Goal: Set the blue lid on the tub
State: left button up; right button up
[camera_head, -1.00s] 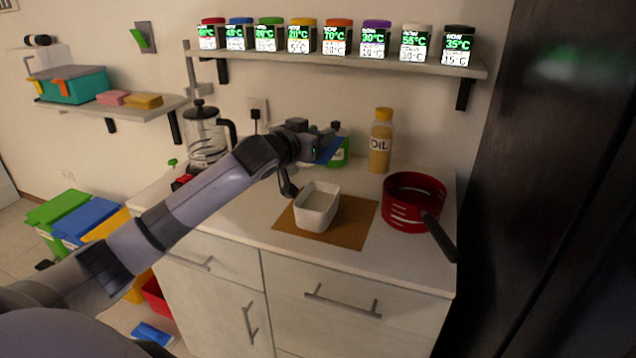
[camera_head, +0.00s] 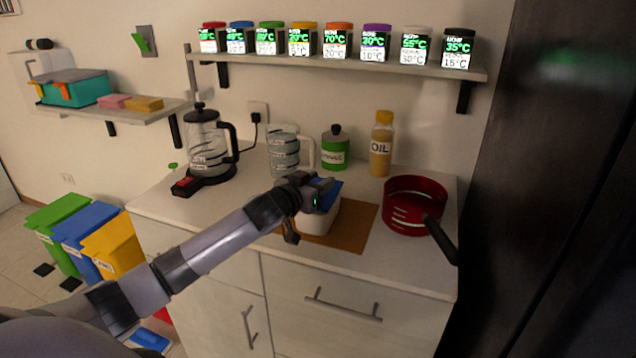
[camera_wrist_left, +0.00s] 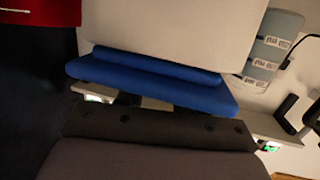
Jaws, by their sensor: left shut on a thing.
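The white tub (camera_head: 318,222) stands upright on a brown mat (camera_head: 358,235) on the counter. My left gripper (camera_head: 318,192) is at the top of the tub in the head view, shut on the blue lid (camera_head: 332,188). The gripper and lid cover much of the tub's rim and opening. In the left wrist view the lid (camera_wrist_left: 150,82) sits across the jaws, with its edge toward the camera. I cannot tell whether the lid touches the rim. My right gripper is not in view.
A red pot (camera_head: 412,212) stands right of the mat, its handle pointing to the front. An oil bottle (camera_head: 381,148), a green jar (camera_head: 335,152), a clear pitcher (camera_head: 284,152) and a French press (camera_head: 206,148) stand behind. Spice dispensers (camera_head: 335,42) line the shelf above.

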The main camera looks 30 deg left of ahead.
pick_arm(q)
jog(key=shift+f+b, duration=0.3)
jog(key=shift+f, duration=0.3)
jog(key=o, duration=1)
jog(key=shift+o, duration=0.2)
jog(key=shift+r+p, duration=0.35)
jog(key=shift+r, duration=0.25)
jog(key=s+r, duration=0.2)
jog(key=s, duration=0.9)
jog(key=shift+s+d+b, duration=0.15)
jog(key=shift+s+b, duration=0.2)
jog(key=shift+s, duration=0.05)
